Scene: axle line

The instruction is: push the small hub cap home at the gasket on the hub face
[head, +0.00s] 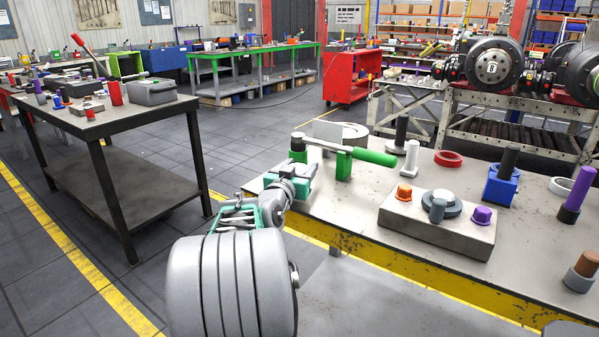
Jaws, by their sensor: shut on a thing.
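My gripper (300,178) is low over the left end of the near workbench, beside a green-handled tool. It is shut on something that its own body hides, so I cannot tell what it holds. I cannot tell which of these is the small hub cap or the gasket. A large axle hub face (494,68) shows at the back right.
The green-handled tool (375,157) rests near green stands (344,164). The bench's front strip is clear. A dark table (110,125) stands left.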

